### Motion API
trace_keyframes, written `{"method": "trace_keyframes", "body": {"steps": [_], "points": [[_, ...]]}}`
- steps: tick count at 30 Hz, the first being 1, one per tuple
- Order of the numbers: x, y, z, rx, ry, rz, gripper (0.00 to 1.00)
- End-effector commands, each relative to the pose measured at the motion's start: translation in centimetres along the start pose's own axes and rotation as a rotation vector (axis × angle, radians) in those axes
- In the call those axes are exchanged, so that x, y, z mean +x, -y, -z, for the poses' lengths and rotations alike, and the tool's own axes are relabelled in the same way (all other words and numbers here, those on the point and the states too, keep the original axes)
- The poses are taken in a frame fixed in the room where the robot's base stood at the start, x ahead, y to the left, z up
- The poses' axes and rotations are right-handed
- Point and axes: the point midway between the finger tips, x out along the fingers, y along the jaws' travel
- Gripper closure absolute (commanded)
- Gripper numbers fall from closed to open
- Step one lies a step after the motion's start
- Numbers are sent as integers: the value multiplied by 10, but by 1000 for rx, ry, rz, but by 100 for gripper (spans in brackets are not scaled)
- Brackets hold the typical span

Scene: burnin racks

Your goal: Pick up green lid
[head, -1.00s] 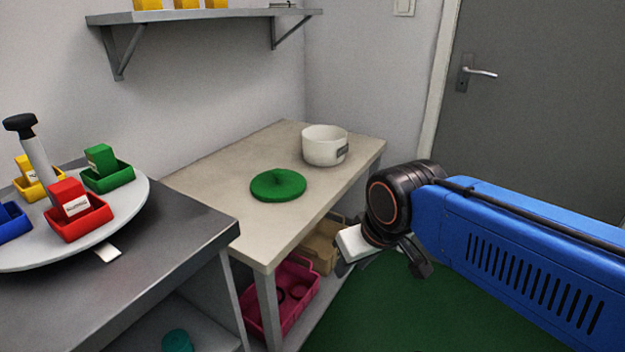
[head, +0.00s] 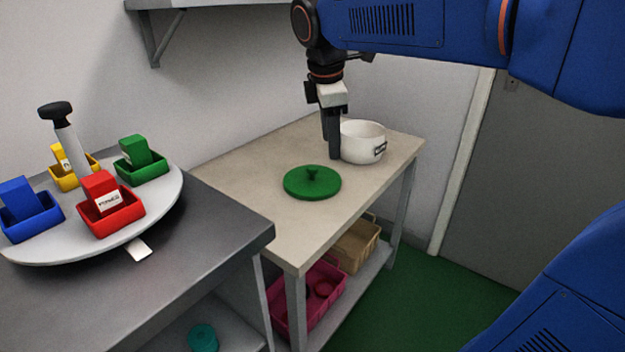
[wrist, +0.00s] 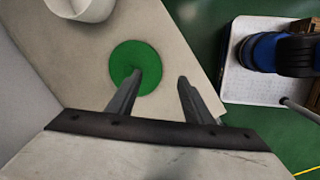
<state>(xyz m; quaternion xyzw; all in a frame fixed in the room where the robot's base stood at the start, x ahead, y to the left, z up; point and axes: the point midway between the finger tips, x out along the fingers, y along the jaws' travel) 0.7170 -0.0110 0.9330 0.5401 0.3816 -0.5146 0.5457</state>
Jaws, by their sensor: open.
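The green lid (head: 312,184) lies flat on the beige table, with a small knob standing up at its middle. The lid also shows in the wrist view (wrist: 133,62), with one finger partly in front of its lower edge. My gripper (head: 334,157) points down above the table, behind the lid and in front of the white pot in the head view. In the wrist view my gripper (wrist: 158,78) has its fingers apart with nothing between them, and the lid lies left of the gap. The fingers are apart from the lid.
A white pot (head: 362,142) stands open on the beige table (head: 245,190) right of the lid. A grey bench (head: 200,235) at left bears a round turntable (head: 165,205) with colored bins. A shelf (head: 140,4) hangs on the wall. Pink (head: 312,305) and tan (head: 357,245) crates sit below the table.

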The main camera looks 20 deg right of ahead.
Motion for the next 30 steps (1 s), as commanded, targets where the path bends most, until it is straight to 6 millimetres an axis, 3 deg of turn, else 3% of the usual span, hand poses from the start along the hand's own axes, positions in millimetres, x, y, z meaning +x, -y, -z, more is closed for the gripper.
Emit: {"method": "trace_keyframes", "body": {"steps": [1, 6, 12, 19, 30], "points": [[-3, -18, 11, -84, 13, 11, 54], [-13, -59, 39, -347, 53, 45, 54], [-18, -86, 60, -529, 78, 73, 54], [-5, -91, 64, -577, 85, 83, 54], [60, -86, 56, -574, 85, 85, 54]]}}
